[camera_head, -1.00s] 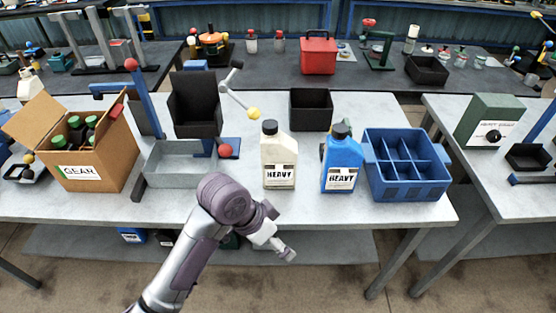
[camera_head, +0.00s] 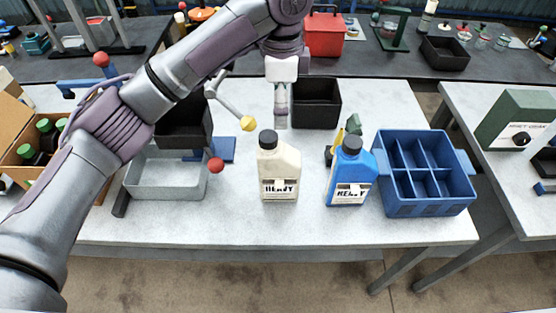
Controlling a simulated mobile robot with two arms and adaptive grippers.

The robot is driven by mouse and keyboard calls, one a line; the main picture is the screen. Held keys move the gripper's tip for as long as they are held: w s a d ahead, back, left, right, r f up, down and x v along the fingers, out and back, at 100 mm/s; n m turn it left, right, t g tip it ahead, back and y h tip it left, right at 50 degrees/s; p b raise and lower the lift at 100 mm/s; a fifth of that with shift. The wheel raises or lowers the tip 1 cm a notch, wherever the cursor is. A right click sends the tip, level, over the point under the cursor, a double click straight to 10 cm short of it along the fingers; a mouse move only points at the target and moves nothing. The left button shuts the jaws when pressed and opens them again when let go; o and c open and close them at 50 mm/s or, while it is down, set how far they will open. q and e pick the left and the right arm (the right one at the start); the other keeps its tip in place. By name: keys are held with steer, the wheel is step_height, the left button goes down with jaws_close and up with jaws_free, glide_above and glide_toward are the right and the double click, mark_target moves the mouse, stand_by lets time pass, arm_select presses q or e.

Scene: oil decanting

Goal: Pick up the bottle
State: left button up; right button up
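A cream bottle with a dark cap (camera_head: 279,165) stands upright on the grey table (camera_head: 260,228); its label reads HEAVY. A blue bottle with a dark cap (camera_head: 350,172) stands to its right, also labelled HEAVY. My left arm reaches in from the left, high across the scene. My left gripper (camera_head: 281,122) points down, just above the cream bottle's cap in the picture. It appears apart from the bottle and holds nothing that I can see. Its fingers are seen edge-on, so their opening is unclear. My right gripper is out of view.
A blue divided crate (camera_head: 425,208) stands right of the blue bottle. A grey metal tray (camera_head: 165,190) and a stand with a red ball (camera_head: 215,165) are left of the cream bottle. A black bin (camera_head: 316,112) is behind. Bare table lies in front of the bottles.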

mark_target(278, 148)
arm_select(q)
steer(key=s+f, duration=0.2)
steer(key=f, duration=0.2)
steer(key=f+p, duration=0.1)
steer(key=shift+w+f, duration=0.2)
steer(key=shift+f, duration=0.2)
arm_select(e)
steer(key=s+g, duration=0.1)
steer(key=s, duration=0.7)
arm_select(q)
steer(key=shift+w+f+p, duration=0.15)
steer(key=shift+w+f, duration=0.05)
steer(key=shift+f, duration=0.3)
steer(key=shift+w+f+p, duration=0.15)
steer(key=shift+f, duration=0.35)
steer(key=f, duration=0.1)
steer(key=f+p, duration=0.1)
steer(key=f, duration=0.1)
steer(key=shift+a+f+p, duration=0.25)
steer(key=shift+p, duration=0.1)
steer(key=shift+f, duration=0.55)
jaws_close()
steer(key=shift+w, duration=0.1)
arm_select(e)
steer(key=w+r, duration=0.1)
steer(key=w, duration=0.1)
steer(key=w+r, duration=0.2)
